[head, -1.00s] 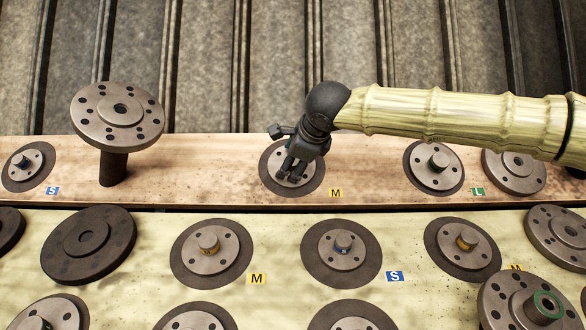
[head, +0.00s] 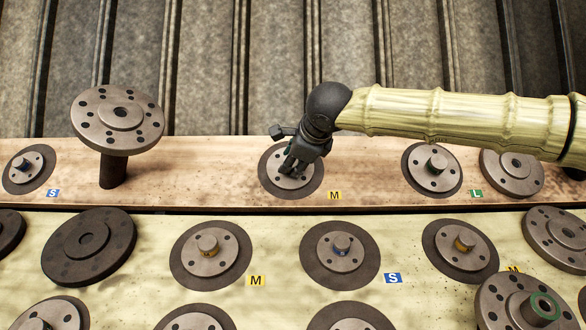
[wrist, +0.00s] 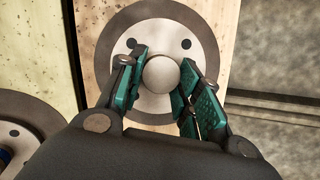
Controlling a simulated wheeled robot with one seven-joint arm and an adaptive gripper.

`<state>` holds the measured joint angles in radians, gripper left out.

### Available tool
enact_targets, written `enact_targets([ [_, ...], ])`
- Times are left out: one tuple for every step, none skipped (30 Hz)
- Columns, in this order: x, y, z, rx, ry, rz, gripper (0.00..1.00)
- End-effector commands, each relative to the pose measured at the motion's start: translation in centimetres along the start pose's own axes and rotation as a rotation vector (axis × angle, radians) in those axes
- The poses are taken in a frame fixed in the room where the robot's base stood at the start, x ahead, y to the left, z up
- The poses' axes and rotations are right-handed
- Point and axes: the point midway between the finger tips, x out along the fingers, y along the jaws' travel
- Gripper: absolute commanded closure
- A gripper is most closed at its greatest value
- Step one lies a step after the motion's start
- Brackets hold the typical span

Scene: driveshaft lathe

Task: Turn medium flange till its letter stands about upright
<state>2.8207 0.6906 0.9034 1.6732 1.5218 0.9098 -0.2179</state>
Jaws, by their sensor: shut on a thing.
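The medium flange (head: 306,183) lies on its dark round pad (head: 268,188) on the far wooden shelf, beside a yellow M label (head: 334,196). My gripper (head: 294,167) reaches down onto it from above. In the wrist view my gripper (wrist: 167,92) has its green-padded fingers on both sides of the flange's round hub (wrist: 161,75), shut on it. The flange's disc (wrist: 151,106) shows holes around the hub. The hub's top looks plain, and I cannot see a letter on it; its side is hidden by the fingers.
A tall flange on a stem (head: 115,120) stands to the left on the same shelf. A small flange (head: 27,168) lies farther left; a flange by the green L label (head: 433,167) lies to the right. Several flanges fill the nearer table (head: 150,222).

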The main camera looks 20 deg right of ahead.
Motion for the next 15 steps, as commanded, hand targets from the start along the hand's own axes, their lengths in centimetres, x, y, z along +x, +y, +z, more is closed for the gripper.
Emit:
enact_targets([
  [-0.18, -0.21, 0.13, 0.0, -0.002, -0.002, 1.0],
  [-0.2, -0.2, 0.14, 0.0, -0.002, -0.002, 1.0],
  [-0.24, -0.19, 0.15, 0.0, -0.002, -0.002, 1.0],
  [-0.25, -0.18, 0.15, 0.0, -0.002, -0.002, 1.0],
  [-0.26, -0.17, 0.16, 0.0, -0.002, -0.002, 1.0],
  [-0.28, -0.15, 0.16, 0.0, -0.002, -0.002, 1.0],
  [-0.28, -0.13, 0.15, 0.0, -0.002, -0.002, 1.0],
  [-0.28, -0.1, 0.15, 0.001, -0.002, -0.003, 1.0],
  [-0.26, -0.06, 0.13, 0.003, -0.002, -0.004, 1.0],
  [-0.25, -0.04, 0.12, 0.006, -0.002, -0.005, 1.0],
  [-0.24, -0.01, 0.11, 0.01, -0.002, -0.006, 1.0],
  [-0.24, 0.0, 0.11, 0.015, -0.002, -0.008, 1.0],
  [-0.23, 0.01, 0.1, 0.021, -0.002, -0.009, 1.0],
  [-0.24, 0.01, 0.1, 0.026, -0.002, -0.011, 1.0],
  [-0.24, 0.0, 0.11, 0.033, -0.002, -0.013, 1.0],
])
